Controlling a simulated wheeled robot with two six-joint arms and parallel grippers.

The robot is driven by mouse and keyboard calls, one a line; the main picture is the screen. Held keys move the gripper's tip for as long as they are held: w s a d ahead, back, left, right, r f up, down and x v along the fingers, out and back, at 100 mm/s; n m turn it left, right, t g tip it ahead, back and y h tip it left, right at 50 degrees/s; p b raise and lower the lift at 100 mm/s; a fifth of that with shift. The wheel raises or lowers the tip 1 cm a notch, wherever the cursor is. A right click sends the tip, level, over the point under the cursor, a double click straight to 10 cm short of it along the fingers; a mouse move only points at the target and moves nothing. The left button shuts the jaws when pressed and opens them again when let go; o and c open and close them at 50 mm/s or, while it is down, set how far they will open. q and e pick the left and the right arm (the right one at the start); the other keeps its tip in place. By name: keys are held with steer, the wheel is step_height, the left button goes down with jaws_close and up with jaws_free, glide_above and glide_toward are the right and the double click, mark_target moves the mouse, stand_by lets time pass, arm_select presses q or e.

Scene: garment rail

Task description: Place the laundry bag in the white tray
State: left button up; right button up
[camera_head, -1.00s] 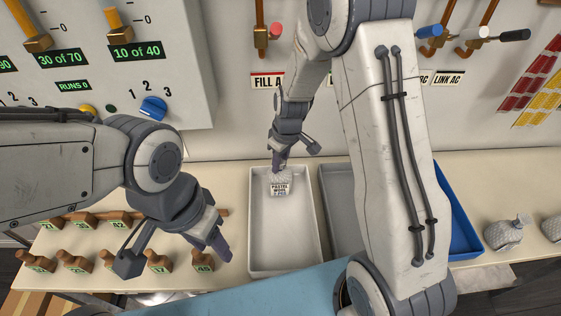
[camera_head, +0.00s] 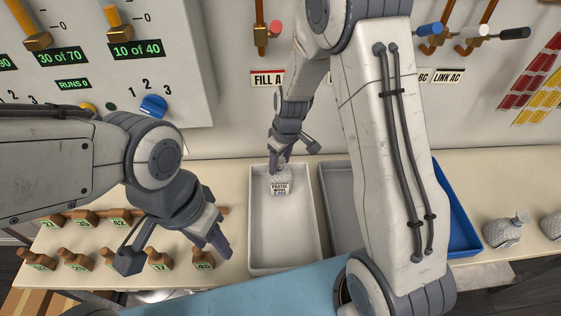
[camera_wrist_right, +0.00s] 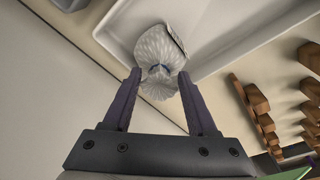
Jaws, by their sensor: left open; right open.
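The laundry bag (camera_head: 280,183) is a small grey-white mesh bag with a tag reading "PASTEL WOOL". It sits inside the white tray (camera_head: 285,264), at its back end. My right gripper (camera_head: 279,163) is at the bag's top, just above it. In the right wrist view the bag (camera_wrist_right: 160,48) lies beyond and between the two spread fingers of my right gripper (camera_wrist_right: 160,82), which is open. Its tied neck faces the fingers; whether a finger touches it I cannot tell. My left gripper (camera_head: 222,236) is open and empty, left of the tray above the counter.
A grey tray (camera_head: 338,205) and a blue tray (camera_head: 458,215) stand right of the white tray, partly behind my right arm. Another mesh bag (camera_head: 503,232) sits at the right. Several numbered wooden pieces (camera_head: 75,259) stand at the left. The control panel is behind.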

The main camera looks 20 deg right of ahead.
mark_target(284, 176)
step_height(284, 176, up, 11)
steer(key=s+d, duration=0.1)
steer(key=s+a+r, duration=0.4)
steer(key=s+a, duration=0.4)
steer(key=s, duration=0.2)
steer(key=s+a+g, duration=0.1)
steer(key=s+a, duration=0.1)
steer(key=s, duration=1.3)
steer(key=shift+s+b, duration=0.3)
